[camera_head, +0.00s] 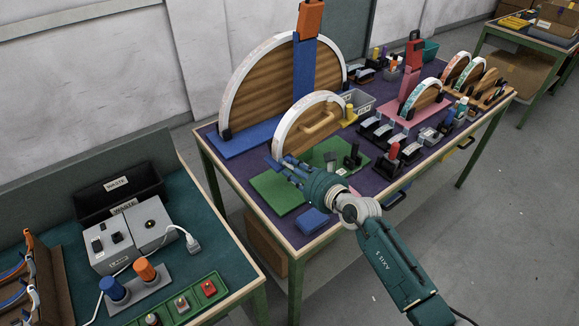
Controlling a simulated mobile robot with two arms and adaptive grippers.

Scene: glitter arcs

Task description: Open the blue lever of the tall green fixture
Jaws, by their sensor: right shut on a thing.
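The green fixture has a flat green base (276,192) and an upright wooden half-disc (313,129) with a white rim and a wooden handle. It stands near the front left of the purple table. My right gripper (285,170) reaches in from the lower right and is at the rim's lower left end. It is shut on the blue lever (275,163). The fingers hide much of the lever, and its exact angle is hard to tell. My left gripper is out of view.
A larger half-disc (262,84) on a blue base stands behind. A loose-looking blue block (313,221) is at the table's front edge. More half-discs and small clamps fill the right side. A teal bench with grey boxes (112,240) stands at lower left.

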